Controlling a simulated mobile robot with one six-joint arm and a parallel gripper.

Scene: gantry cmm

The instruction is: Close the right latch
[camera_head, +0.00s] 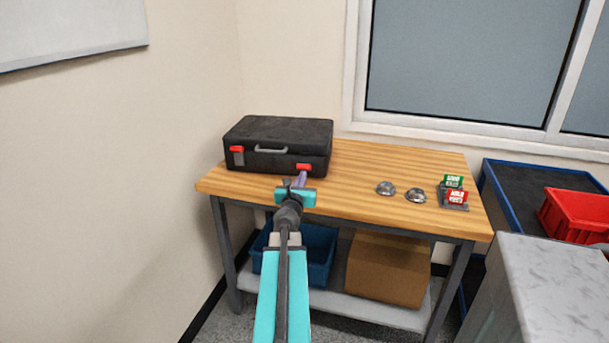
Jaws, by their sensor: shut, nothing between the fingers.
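A black case (285,132) lies on the wooden workbench at its left end, lid down, with a grey handle (271,150) on its front. The right latch (304,167) is a red tab near the front right corner. The left latch (237,149) is a similar red tab with a grey plate below it. My gripper (301,177) is shut and empty, just below and in front of the right latch. Its fingers hide the area under the red tab. I cannot tell whether they touch the latch, or whether the latch is fastened.
The workbench (365,165) is bare in the middle. Two round metal pieces (385,188) and a green and red block set (454,191) stand on its right. A blue bin (320,255) and a cardboard box (385,268) sit on the lower shelf. A grey cabinet (560,285) stands at right.

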